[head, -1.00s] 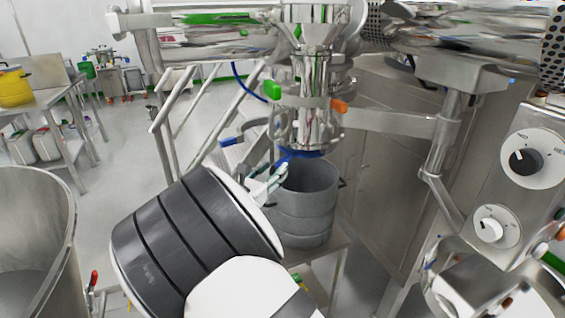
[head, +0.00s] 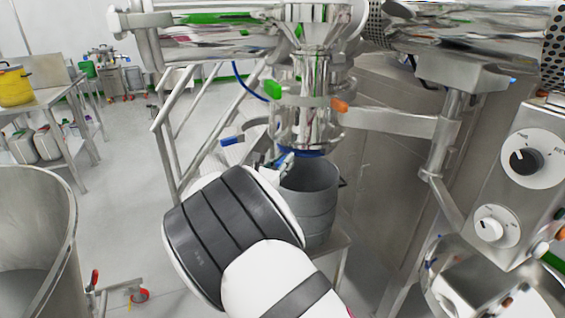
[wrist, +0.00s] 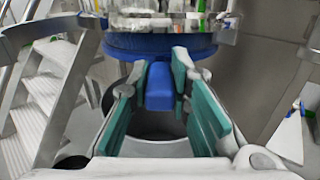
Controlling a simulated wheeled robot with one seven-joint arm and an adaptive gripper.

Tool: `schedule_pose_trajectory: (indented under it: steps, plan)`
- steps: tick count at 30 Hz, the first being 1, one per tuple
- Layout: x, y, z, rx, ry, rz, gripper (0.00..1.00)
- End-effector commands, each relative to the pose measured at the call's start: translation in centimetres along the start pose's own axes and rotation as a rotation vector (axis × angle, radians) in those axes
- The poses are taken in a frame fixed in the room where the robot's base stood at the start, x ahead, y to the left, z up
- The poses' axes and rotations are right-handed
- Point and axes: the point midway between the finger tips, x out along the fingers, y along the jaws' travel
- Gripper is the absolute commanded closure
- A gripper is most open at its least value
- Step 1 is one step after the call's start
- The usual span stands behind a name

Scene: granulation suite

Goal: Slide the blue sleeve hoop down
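The blue sleeve hoop (head: 300,152) rings the bottom of the steel outlet, above an open grey drum (head: 315,190). In the wrist view the hoop (wrist: 120,46) spans the upper middle, and its blue tab (wrist: 160,88) sticks out toward me. My gripper (wrist: 160,82) is open, with its teal-padded fingers on either side of the tab; whether either pad touches it I cannot tell. In the head view my gripper (head: 283,165) is at the hoop's left front, partly hidden behind my wrist.
The drum's mouth (wrist: 155,140) lies below my fingers. A green handle (head: 272,90) and an orange handle (head: 340,105) sit on the outlet above. Metal stairs (head: 190,120) stand left, and a control panel (head: 515,175) stands right. A large steel vessel (head: 35,235) is at front left.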

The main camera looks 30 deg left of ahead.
Motion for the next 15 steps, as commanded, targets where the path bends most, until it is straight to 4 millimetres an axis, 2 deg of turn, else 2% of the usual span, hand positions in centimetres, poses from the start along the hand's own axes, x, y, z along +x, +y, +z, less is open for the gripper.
schedule_pose_trajectory:
  steps: [5, 8, 11, 15]
  plan:
    - [0.0, 0.0, -0.2, 0.0, 0.0, 0.0, 1.0]
    - [0.1, 0.0, -1.0, -0.001, 0.001, 0.001, 1.0]
    - [0.1, 0.0, -2.6, -0.003, 0.002, 0.001, 1.0]
    - [0.1, 0.1, -5.8, -0.005, 0.002, 0.002, 1.0]
